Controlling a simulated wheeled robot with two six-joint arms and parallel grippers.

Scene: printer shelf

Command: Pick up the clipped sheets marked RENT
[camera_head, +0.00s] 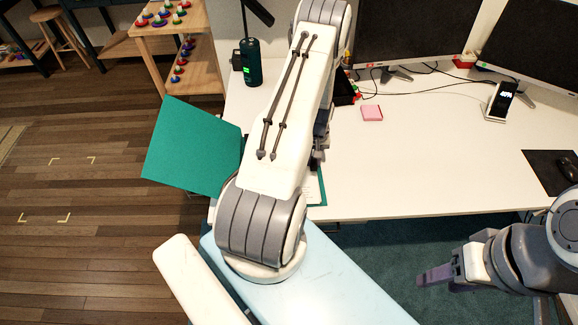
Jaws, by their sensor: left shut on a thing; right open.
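A teal folder (192,147) lies open at the desk's left edge, its cover sticking out past the edge. White paper (311,188) shows beside my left arm over the folder's teal right margin. No RENT mark can be read, and I cannot tell whether this paper is the clipped sheets. My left arm covers the folder's middle. Only grey parts of my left gripper (321,140) show beside the arm. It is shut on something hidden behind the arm. My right gripper (436,275) is open and empty, low at the right, away from the folder.
The white desk (420,165) is largely clear in the middle. On it are a dark green bottle (251,63), pink notes (372,113), two monitors (408,30), a phone on a stand (500,101) and a mouse (569,168). A wooden shelf (160,45) stands at the upper left.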

